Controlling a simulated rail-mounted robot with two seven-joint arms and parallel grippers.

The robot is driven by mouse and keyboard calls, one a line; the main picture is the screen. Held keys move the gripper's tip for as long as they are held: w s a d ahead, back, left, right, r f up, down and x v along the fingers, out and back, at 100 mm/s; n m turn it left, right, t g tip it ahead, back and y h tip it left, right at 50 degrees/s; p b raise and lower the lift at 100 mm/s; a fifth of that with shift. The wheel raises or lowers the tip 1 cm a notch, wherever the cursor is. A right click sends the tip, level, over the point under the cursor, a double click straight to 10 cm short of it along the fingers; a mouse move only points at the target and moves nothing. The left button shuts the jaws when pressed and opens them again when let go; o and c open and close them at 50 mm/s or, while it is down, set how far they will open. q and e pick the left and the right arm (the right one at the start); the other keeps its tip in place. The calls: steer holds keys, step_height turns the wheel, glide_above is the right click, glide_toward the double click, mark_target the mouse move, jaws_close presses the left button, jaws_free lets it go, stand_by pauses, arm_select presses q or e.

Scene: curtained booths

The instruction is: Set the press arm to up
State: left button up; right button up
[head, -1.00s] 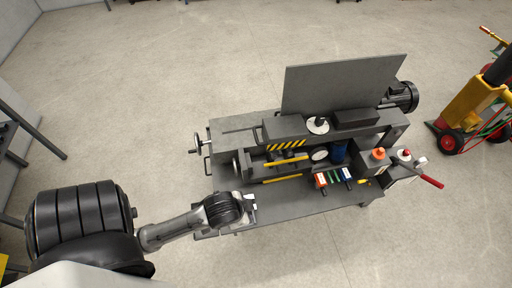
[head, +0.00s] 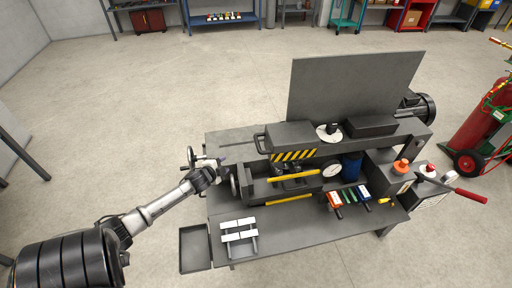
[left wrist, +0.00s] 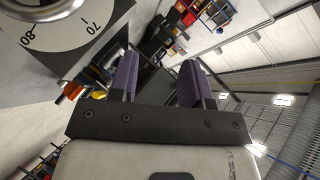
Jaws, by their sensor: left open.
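The grey bench machine (head: 350,135) stands in the middle of the head view. A block with yellow-and-black stripes (head: 293,156) sits on it, level, with a dark handle (head: 260,144) at its left end. A red-handled lever (head: 466,193) slopes down to the right at the machine's right end. I cannot tell which part is the press arm. My left gripper (head: 212,163) is at the machine's left end, beside a wheel (head: 235,181), left of the striped block. In the left wrist view its purple fingers (left wrist: 158,66) are apart, with nothing between them. My right gripper is not in view.
A numbered dial (left wrist: 75,28) is close at upper left in the left wrist view. White blocks (head: 238,230) and a grey tray (head: 195,248) are at the bench's front left. A tall grey panel (head: 355,85) stands behind. The floor to the left is clear.

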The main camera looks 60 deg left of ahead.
arm_select(q)
steer(key=m+t, duration=0.2)
steer(key=m+t+h, duration=0.6)
steer(key=m, duration=0.2)
glide_toward(258, 143)
steer(key=shift+y, duration=0.3)
steer(key=shift+w+a+r+b, duration=0.15)
steer(key=shift+w+b, duration=0.7)
steer(key=shift+w, duration=1.65)
steer(key=shift+w+a+r+b, duration=0.15)
steer(key=shift+w+b, duration=0.7)
steer(key=shift+w, duration=1.65)
steer(key=shift+f, duration=0.1)
steer(key=shift+c, duration=0.2)
jaws_close()
